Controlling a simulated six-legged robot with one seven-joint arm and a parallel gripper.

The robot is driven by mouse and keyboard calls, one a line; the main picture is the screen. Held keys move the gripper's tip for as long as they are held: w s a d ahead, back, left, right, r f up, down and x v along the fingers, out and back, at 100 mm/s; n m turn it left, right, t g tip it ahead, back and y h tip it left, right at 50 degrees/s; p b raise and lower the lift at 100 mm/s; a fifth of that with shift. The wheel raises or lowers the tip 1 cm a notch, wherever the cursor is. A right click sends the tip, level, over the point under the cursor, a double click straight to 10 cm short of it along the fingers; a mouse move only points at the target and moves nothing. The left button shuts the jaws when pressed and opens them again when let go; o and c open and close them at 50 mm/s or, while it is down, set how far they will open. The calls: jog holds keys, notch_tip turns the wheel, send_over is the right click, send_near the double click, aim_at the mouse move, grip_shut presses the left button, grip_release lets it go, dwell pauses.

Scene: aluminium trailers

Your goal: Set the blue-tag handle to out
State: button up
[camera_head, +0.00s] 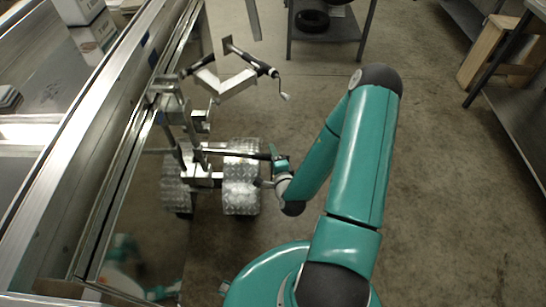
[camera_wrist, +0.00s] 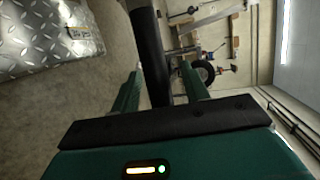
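A black handle bar (camera_head: 237,153) sticks out to the right from the trailer's wheel frame, above the silver tread-plate fender. In the wrist view the black bar (camera_wrist: 150,50) runs between my gripper's two fingers (camera_wrist: 160,72). The left finger is close to the bar and a gap shows on the right, so the gripper looks open around it. In the head view my gripper (camera_head: 279,166) is at the bar's outer end.
Tread-plate fenders (camera_head: 241,190) lie below the bar. A jack with a crank (camera_head: 284,96) and black grips stands behind. The aluminium trailer side (camera_head: 95,150) fills the left. A table with a tire (camera_head: 312,21) is at the back.

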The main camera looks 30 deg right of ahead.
jog(key=shift+s, duration=0.2)
jog(key=v, duration=0.7)
jog(key=shift+a+r, duration=0.1)
dwell(0.4)
